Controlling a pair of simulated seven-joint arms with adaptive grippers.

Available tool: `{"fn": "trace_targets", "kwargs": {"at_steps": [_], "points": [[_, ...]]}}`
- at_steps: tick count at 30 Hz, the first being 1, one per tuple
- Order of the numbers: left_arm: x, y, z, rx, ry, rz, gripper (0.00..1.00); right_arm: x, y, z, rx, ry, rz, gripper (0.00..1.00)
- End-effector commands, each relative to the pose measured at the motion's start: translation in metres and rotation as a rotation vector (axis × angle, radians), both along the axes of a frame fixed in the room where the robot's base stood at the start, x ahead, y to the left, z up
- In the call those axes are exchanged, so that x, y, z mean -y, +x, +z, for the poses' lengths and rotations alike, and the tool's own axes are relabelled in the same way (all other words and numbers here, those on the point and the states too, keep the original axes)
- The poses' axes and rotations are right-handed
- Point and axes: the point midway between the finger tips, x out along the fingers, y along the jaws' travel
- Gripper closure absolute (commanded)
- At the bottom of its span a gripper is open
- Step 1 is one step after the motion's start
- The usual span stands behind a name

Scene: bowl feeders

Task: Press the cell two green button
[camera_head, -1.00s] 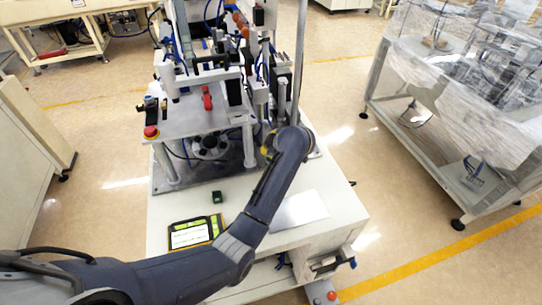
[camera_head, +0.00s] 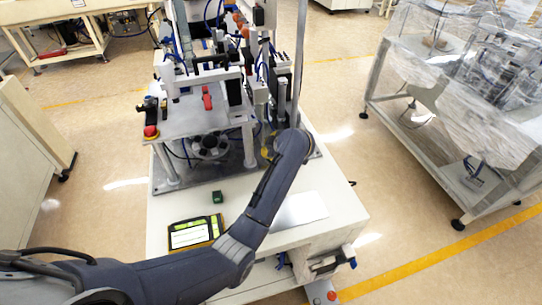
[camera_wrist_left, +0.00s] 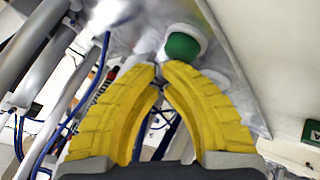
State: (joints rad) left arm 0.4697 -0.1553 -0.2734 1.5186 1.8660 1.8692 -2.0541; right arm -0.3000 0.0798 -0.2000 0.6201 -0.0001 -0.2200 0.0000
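A round green button (camera_wrist_left: 183,46) in a white collar shows in the left wrist view, at the upper middle on a pale metal surface. My left gripper (camera_wrist_left: 159,68) has yellow ribbed fingers with their tips together and nothing seen between them. The tips are just below the button in that picture; I cannot tell whether they touch it. In the head view the left gripper (camera_head: 266,152) is mostly hidden behind my own wrist, beside the machine's lower plate. The green button cannot be made out in the head view. My right gripper is not in view.
The bowl feeder machine (camera_head: 205,120) stands on a cream cabinet (camera_head: 335,205), with a red emergency knob (camera_head: 151,132) on its left corner. A yellow-edged tablet (camera_head: 190,234) and a small dark green box (camera_head: 217,197) lie in front. Blue hoses (camera_wrist_left: 95,85) run near my fingers.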

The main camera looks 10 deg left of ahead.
Motion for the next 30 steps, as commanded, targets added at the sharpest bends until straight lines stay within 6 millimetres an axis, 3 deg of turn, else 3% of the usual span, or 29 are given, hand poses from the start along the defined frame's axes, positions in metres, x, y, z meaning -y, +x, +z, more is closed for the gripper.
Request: {"fn": "trace_targets", "kwargs": {"at_steps": [30], "points": [[0.0, -0.0002, -0.0097, -0.001, 0.0, 0.001, 1.0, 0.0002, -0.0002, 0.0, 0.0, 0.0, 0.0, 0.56]]}}
